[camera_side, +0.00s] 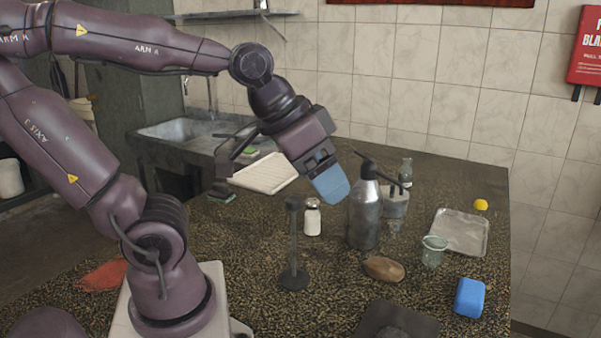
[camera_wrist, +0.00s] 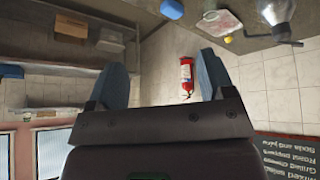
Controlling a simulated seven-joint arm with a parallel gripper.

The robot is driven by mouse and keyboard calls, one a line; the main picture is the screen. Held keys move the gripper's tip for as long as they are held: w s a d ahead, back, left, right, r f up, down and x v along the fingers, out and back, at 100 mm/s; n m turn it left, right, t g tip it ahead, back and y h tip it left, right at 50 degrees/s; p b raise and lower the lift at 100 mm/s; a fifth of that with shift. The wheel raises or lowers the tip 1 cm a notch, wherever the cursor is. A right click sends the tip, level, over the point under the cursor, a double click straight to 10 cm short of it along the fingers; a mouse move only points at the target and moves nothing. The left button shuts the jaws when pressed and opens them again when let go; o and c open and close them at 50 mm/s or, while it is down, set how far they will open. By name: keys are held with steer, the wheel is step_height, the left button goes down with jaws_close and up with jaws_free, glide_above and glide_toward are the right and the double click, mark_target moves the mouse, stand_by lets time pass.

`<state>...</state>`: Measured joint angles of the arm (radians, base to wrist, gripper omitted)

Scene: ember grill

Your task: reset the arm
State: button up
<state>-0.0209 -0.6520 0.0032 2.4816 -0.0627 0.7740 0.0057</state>
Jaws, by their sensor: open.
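My gripper (camera_side: 331,186) is in the air above the counter, left of a tall metal bottle, with its blue fingers pointing down and to the right in the side view. In the wrist view my gripper (camera_wrist: 163,80) shows its two blue fingers spread wide apart, with nothing held between them. Beyond the fingers, the wrist view shows the floor and a red fire extinguisher (camera_wrist: 186,77) far off.
The metal bottle (camera_side: 364,215) stands close to the fingers. A salt shaker (camera_side: 312,218), a black stand (camera_side: 293,250), a brown potato-like item (camera_side: 383,269), a glass (camera_side: 433,251), a blue block (camera_side: 469,297), a tray (camera_side: 461,232) and a yellow ball (camera_side: 481,204) are on the counter.

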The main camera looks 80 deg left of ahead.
steer(key=shift+s+a+r+m+g, duration=0.1)
steer(key=shift+s+m+g, duration=0.05)
steer(key=shift+s, duration=0.6)
steer(key=shift+s+r+m+g, duration=0.1)
steer(key=shift+s+m+g, duration=0.05)
steer(key=shift+s, duration=0.6)
